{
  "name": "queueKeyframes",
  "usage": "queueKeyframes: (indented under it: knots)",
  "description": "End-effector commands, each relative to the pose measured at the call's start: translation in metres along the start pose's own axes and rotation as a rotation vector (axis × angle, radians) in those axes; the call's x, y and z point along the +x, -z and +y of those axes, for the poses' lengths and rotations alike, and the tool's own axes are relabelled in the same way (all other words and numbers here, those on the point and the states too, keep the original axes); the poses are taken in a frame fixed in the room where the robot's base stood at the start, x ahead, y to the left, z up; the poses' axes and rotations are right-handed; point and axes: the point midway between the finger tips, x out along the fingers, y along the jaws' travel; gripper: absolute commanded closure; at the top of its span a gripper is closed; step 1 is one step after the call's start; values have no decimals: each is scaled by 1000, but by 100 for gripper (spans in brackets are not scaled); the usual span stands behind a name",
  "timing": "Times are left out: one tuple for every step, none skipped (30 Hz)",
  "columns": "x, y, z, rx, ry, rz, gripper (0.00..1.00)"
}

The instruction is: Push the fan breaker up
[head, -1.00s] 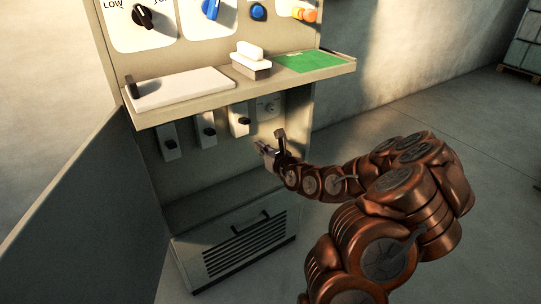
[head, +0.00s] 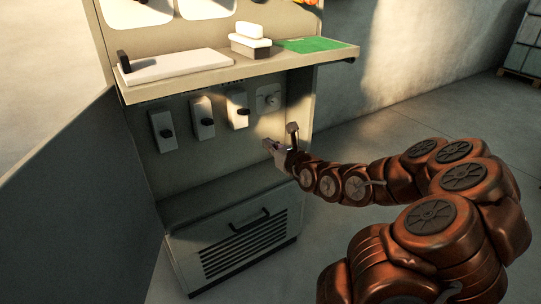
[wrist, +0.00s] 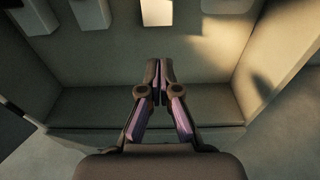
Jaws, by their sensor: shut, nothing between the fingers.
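Three white breakers with black toggles hang in a row under the shelf in the head view: left (head: 163,131), middle (head: 203,118) and right (head: 237,111). Which one is the fan breaker I cannot tell, as no label is readable. A square plate with a round fitting (head: 268,99) sits to their right. My gripper (head: 268,145) is shut and empty, below and right of the right breaker, touching none of them. In the wrist view my shut fingertips (wrist: 159,70) point into the cabinet.
A shelf (head: 300,62) juts out above the breakers, carrying a white slab, a white block and a green board (head: 312,45). An open door (head: 85,190) stands at left. A vented drawer (head: 245,240) with a handle is below. Open floor lies right.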

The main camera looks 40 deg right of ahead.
Motion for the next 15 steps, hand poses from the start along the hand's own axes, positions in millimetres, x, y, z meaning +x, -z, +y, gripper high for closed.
queueKeyframes:
  knots:
    - [-1, 4, 0, -3, 1, -2, 100]
    - [-2, 4, 0, -3, 2, -2, 100]
    - [-3, 4, 0, -2, 2, -2, 100]
    - [-4, 4, 0, -1, 2, -1, 100]
    - [-4, 4, 0, -1, 3, -2, 100]
    - [-5, 3, 0, -1, 3, -2, 100]
    - [-6, 3, 0, -1, 3, -1, 100]
    - [-6, 3, 1, -1, 3, -1, 100]
    - [-6, 2, 1, -1, 4, -1, 100]
    - [-7, 2, 1, -1, 4, -1, 100]
    - [-7, 2, 1, -1, 4, -1, 100]
    - [-7, 2, 1, -1, 4, 0, 100]
    - [-7, 1, 1, -1, 4, 0, 100]
    - [-8, 1, 1, -1, 4, 0, 100]
    - [-8, 1, 1, 0, 4, 0, 100]
